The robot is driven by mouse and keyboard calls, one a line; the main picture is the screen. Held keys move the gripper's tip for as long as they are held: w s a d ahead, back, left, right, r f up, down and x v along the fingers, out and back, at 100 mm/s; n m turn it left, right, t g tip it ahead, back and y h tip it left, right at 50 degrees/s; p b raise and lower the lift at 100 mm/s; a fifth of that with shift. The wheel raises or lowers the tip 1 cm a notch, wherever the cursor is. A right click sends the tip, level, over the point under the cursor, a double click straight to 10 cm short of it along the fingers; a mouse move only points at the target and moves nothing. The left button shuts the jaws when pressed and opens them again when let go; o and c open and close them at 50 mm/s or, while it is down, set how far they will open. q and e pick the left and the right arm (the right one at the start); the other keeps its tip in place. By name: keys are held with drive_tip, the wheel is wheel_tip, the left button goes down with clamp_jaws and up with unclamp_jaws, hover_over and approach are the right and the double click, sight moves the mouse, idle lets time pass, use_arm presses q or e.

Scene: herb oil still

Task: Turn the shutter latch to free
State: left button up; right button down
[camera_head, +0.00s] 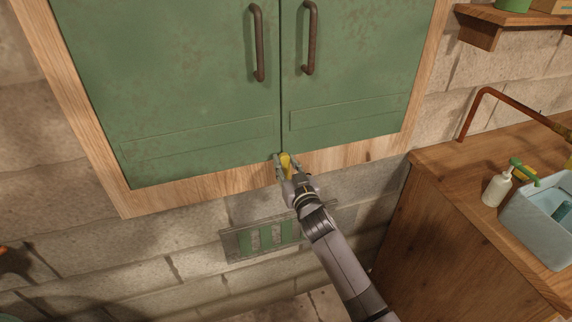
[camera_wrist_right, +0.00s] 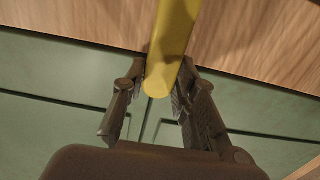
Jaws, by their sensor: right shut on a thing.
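The green double-door shutter (camera_head: 180,85) is closed in its wooden frame (camera_head: 205,186). A yellow latch (camera_head: 287,162) sits at the bottom of the seam between the doors. My right gripper (camera_head: 286,164) is shut on the latch, with a finger on each side of it. In the right wrist view the yellow latch (camera_wrist_right: 174,45) is a bar that comes from the top, over the wooden frame, and ends between the fingers of the right gripper (camera_wrist_right: 158,92). The fingers hide part of the latch in the head view. My left gripper is not in view.
Two dark handles (camera_head: 257,42) hang on the doors. A vent (camera_head: 263,238) is in the block wall below. To the right stands a wooden counter (camera_head: 450,160) with a white pump bottle (camera_head: 497,186) and a pale blue basin (camera_head: 545,232). A shelf (camera_head: 505,16) is at the top right.

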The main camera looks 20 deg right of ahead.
sight(269, 169)
drive_tip(key=shift+a, duration=0.1)
drive_tip(key=a+n, duration=0.1)
drive_tip(key=n, duration=0.3)
drive_tip(key=a+f+n+b, duration=0.1)
drive_tip(key=n, duration=0.3)
drive_tip(key=a+f+n+b, duration=0.1)
drive_tip(key=n, duration=0.4)
drive_tip(key=shift+a+f, duration=0.1)
drive_tip(key=shift+f, duration=0.05)
drive_tip(key=shift+a+f+n+b, duration=0.1)
drive_tip(key=shift+f+n+b, duration=0.25)
drive_tip(key=shift+n, duration=0.9)
drive_tip(key=shift+a+f+n+b, duration=0.1)
drive_tip(key=shift+f+n+b, duration=0.25)
drive_tip(key=shift+n, duration=0.9)
drive_tip(key=c, duration=1.3)
unclamp_jaws()
